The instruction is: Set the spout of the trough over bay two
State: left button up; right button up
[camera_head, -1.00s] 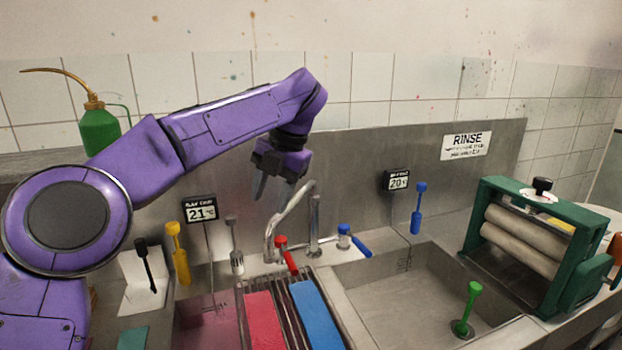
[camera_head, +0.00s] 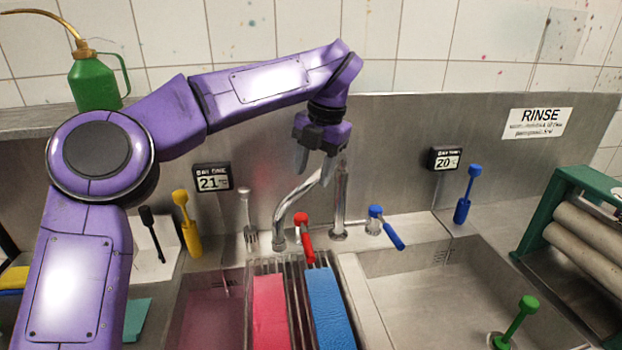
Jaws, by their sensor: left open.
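The metal spout (camera_head: 291,203) of the trough runs from near the top of an upright pipe (camera_head: 340,203) down to the left. Its lower end hangs at the back of the slatted divider, left of bay two. My left gripper (camera_head: 315,168) is open, fingers pointing down, at the spout's upper end. One finger overlaps the spout in the picture; I cannot tell whether they touch. Bay two (camera_head: 420,285) is the bare steel basin on the right, below a display (camera_head: 445,158) reading 20. My right gripper is not in view.
A red-handled tap (camera_head: 304,236) and a blue-handled tap (camera_head: 386,227) flank the pipe. Red cloth (camera_head: 270,312) and blue cloth (camera_head: 330,308) lie on the divider. Bay one (camera_head: 212,305) holds pinkish liquid. A green plunger (camera_head: 516,322) stands in bay two; a green-framed wringer (camera_head: 560,215) is right.

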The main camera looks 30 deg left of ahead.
pick_arm(q)
jog(key=shift+a+f, duration=0.15)
jog(key=shift+f, duration=0.5)
jog(key=shift+s+a+f, duration=0.1)
jog(key=shift+f, duration=0.1)
jog(key=shift+s+r, duration=0.1)
grip_shut()
